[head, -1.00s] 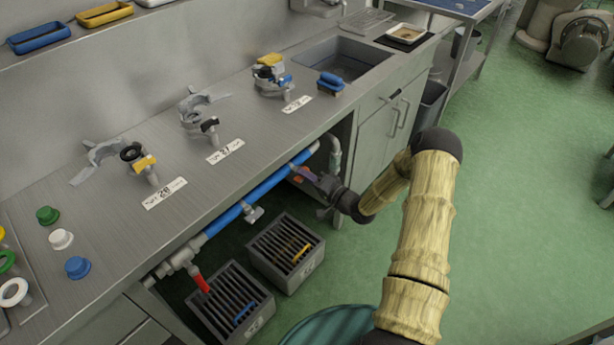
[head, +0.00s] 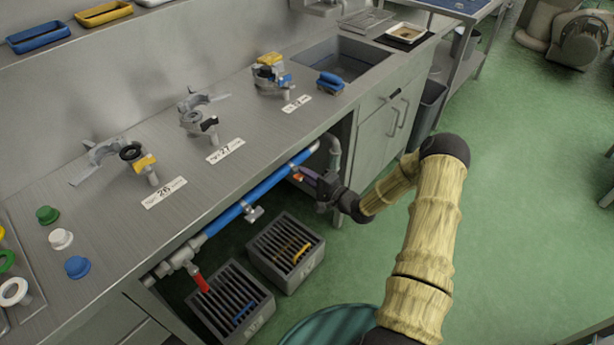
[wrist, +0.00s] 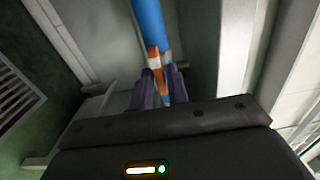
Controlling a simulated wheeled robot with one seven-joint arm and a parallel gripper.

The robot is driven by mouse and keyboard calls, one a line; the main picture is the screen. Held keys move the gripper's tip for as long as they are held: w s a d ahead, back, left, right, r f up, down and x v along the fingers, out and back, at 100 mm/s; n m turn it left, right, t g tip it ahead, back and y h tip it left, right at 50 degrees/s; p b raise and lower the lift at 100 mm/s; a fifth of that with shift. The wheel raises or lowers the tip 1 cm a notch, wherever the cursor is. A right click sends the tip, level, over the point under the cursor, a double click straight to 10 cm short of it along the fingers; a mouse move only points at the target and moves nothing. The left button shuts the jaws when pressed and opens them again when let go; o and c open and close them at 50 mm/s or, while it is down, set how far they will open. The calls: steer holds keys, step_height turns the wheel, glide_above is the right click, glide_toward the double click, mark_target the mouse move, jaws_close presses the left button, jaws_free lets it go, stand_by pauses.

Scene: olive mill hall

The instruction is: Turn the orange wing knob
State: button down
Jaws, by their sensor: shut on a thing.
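The orange wing knob (wrist: 160,74) shows in the wrist view at the end of the blue pipe (wrist: 149,25), between the purple fingers of my gripper (wrist: 163,88). The fingers are shut on it, one on each side, and cover part of it. In the head view, my gripper (head: 308,182) is under the counter's front edge beside the blue pipe (head: 262,188). Only a small orange bit of the knob (head: 299,177) shows there.
A red-handled valve (head: 201,282) hangs at the pipe's lower left end. Two grey slatted crates (head: 265,262) stand on the floor below. The counter (head: 150,225) overhangs the pipe, and a cabinet (head: 375,150) stands to the right.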

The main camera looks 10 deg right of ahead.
steer(key=shift+f, duration=0.1)
steer(key=c, duration=1.5)
jaws_free()
steer(key=shift+s+d, duration=0.1)
steer(key=v, duration=1.7)
